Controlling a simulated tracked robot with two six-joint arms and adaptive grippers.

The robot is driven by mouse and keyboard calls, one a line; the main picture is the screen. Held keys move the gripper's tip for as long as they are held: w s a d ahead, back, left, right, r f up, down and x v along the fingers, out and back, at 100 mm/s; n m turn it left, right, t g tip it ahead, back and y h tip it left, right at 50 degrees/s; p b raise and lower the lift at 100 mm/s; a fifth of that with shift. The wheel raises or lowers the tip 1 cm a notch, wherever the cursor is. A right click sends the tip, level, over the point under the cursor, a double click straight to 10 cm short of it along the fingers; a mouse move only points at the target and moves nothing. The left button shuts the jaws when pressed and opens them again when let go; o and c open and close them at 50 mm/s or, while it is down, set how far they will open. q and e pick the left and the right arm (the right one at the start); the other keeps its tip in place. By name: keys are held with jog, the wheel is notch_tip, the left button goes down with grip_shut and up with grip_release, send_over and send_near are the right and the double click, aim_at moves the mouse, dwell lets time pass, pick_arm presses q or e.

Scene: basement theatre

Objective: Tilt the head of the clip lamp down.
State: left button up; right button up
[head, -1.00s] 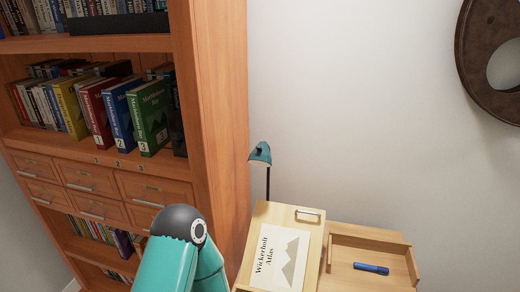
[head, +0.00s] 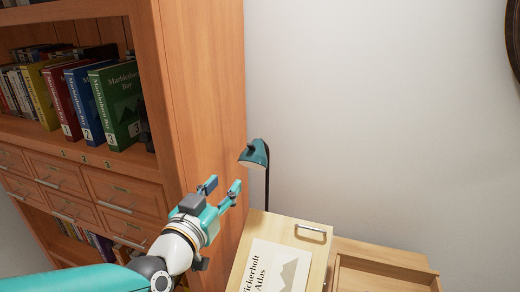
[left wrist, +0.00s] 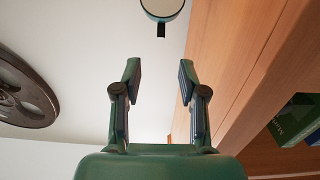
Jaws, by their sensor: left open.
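The clip lamp has a teal head (head: 254,154) on a thin dark stem (head: 267,188). It stands behind the wooden desk lid, against the wall side of the bookcase. The lamp's round head also shows at the top of the left wrist view (left wrist: 162,8), with its pale inside facing the camera. My left gripper (head: 222,187) is open and empty, just below and left of the lamp head, apart from it. In the left wrist view the two fingers (left wrist: 157,82) are spread, with the lamp head beyond their tips. My right gripper is not in view.
The wooden bookcase (head: 215,90) stands close on the left, with numbered binders (head: 118,105) on a shelf. A slanted desk lid (head: 305,232) with an atlas (head: 274,268) lies below the lamp. An open tray (head: 385,272) is at right.

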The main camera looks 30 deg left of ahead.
pick_arm(q)
jog(key=p, duration=0.6)
send_near(251, 148)
jog(key=p+x, duration=0.2)
jog(key=x, duration=0.8)
jog(key=shift+w+a, duration=0.1)
grip_shut()
